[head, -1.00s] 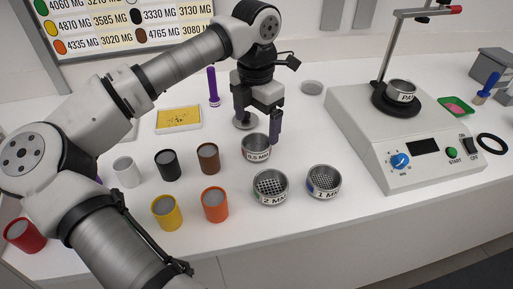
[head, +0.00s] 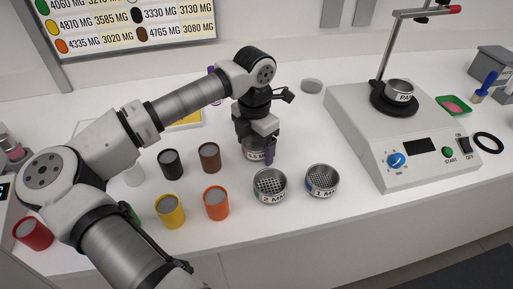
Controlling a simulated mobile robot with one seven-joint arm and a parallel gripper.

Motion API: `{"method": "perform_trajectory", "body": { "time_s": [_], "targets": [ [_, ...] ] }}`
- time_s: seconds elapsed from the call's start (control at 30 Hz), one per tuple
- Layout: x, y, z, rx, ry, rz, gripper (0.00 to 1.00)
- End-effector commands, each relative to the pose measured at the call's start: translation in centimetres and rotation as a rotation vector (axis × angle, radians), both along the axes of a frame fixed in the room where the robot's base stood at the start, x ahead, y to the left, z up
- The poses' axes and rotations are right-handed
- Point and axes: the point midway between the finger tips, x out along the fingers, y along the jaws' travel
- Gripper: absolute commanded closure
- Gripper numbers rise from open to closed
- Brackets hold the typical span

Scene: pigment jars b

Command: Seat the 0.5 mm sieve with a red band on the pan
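The 0.5 mm sieve (head: 254,156) is a small metal cup with a "0.5 M" label. It stands on the white bench, and its upper part is largely hidden by my gripper; I cannot make out a red band. My gripper (head: 256,146) is down over this sieve, with one finger at its right side and the other at its left, partly hidden. I cannot tell whether the fingers press on it. The pan (head: 399,91), a metal cup labelled "PAN", sits on the black round seat of the shaker at the right.
The 2 mm sieve (head: 270,187) and 1 mm sieve (head: 322,181) stand in front. Orange (head: 216,204), brown (head: 210,158), black (head: 171,164) and yellow (head: 171,211) jars are to the left. The shaker (head: 365,125) has an upright post (head: 388,50) behind the pan.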

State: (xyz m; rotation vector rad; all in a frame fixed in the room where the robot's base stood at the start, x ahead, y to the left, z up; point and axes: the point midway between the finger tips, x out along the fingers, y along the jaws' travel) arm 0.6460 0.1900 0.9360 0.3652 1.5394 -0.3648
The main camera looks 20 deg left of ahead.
Motion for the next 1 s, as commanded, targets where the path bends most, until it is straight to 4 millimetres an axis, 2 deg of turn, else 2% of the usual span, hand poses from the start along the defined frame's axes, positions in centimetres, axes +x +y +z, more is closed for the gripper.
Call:
{"method": "perform_trajectory", "body": {
  "time_s": [0.03, 0.3, 0.57, 0.73, 0.87, 1.0],
  "targets": [
    [0.0, 0.0, 0.0, 0.0, 0.0, 0.0, 0.26],
    [0.0, 0.0, 0.0, 0.0, 0.0, 0.0, 0.6],
    [0.0, 0.0, 0.2, 0.0, 0.0, 0.0, 0.6],
    [0.1, 0.1, 1.1, 0.001, -0.002, 0.001, 0.6],
    [0.1, 0.0, 3.0, 0.003, -0.003, 0.001, 0.6],
    [0.1, 0.0, 6.5, 0.004, -0.004, 0.002, 0.6]
  ]
}}
